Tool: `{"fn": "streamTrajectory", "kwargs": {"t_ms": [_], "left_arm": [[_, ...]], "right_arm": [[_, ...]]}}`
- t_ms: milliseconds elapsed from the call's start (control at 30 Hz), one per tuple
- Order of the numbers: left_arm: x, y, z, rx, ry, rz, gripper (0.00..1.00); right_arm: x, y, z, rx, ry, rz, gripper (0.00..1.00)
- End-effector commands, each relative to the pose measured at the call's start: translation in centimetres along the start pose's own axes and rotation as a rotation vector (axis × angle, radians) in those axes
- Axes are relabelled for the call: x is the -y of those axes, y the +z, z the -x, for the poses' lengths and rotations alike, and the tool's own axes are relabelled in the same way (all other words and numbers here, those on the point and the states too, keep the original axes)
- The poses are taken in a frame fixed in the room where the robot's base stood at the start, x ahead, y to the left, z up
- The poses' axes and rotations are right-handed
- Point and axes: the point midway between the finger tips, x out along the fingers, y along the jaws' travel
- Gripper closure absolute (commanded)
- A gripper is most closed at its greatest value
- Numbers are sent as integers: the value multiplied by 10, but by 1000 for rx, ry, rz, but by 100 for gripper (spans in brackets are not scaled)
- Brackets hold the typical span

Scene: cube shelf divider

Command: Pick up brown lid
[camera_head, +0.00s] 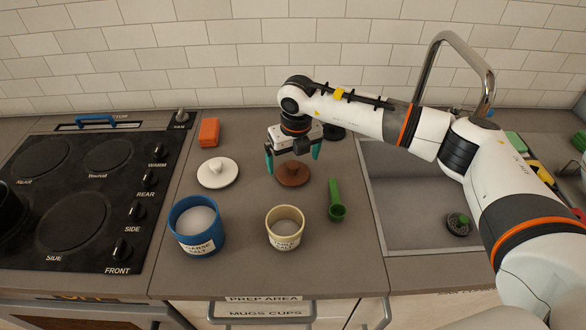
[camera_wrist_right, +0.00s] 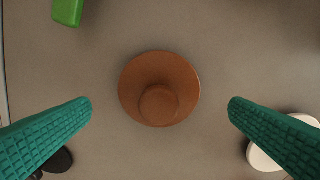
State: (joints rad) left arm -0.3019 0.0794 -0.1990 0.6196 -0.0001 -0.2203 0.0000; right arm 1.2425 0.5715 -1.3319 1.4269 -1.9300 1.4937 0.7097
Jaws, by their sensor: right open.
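The brown lid (camera_head: 292,174) lies flat on the grey counter, round with a knob on top. In the right wrist view the brown lid (camera_wrist_right: 158,88) sits centred between my fingers, with clear counter on both sides of it. My right gripper (camera_head: 292,162) is open above the lid, its green fingertips spread wide and not touching it. The fingers (camera_wrist_right: 160,108) also show at both lower sides of the wrist view. My left gripper is not in view.
A white lid (camera_head: 217,172) lies left of the brown one. A blue salt jar (camera_head: 196,226), a cream salt jar (camera_head: 285,227) and a green scoop (camera_head: 336,201) stand nearer the front. A sink (camera_head: 410,215) is at right, a stove (camera_head: 80,200) at left. An orange block (camera_head: 209,132) lies behind.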

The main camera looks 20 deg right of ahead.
Motion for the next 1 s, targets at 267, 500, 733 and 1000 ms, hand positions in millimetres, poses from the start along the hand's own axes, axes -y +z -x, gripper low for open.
{"fn": "streamTrajectory", "kwargs": {"t_ms": [267,500,733,1000], "left_arm": [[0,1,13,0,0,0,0],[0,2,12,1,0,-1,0],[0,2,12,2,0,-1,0],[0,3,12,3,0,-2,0]], "right_arm": [[0,0,-32,2,0,0,0],[-1,0,-33,1,0,0,3],[-1,0,-33,1,0,0,41],[-1,0,-32,0,0,0,57]]}}
